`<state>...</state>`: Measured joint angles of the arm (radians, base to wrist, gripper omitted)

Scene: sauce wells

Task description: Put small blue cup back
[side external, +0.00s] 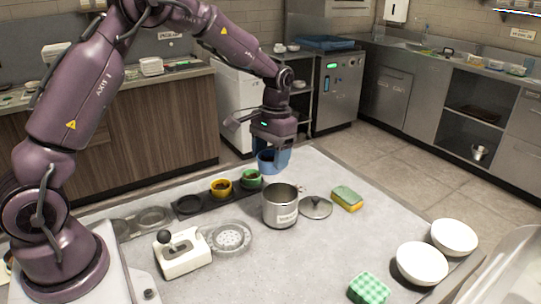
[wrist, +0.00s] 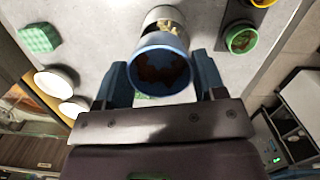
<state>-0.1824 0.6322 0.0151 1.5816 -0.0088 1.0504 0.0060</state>
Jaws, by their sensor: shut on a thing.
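My gripper (side external: 274,157) is shut on the small blue cup (side external: 267,164), above the far part of the counter, beyond the steel pot. In the wrist view the blue cup (wrist: 160,72) sits between the two blue fingers, its mouth toward the camera and something reddish-brown inside. A dark strip of wells (side external: 205,199) lies left of the pot. It holds a yellow cup (side external: 221,190) and a green cup (side external: 251,179); the well left of the yellow cup looks empty. The green cup also shows in the wrist view (wrist: 241,39).
The steel pot (side external: 281,208) stands close to the strip, with a lid (side external: 316,208) and a sponge (side external: 347,198) to its right. A white lever device (side external: 182,255) and a round drain plate (side external: 230,237) are at left front. White bowls (side external: 421,264) stand at right.

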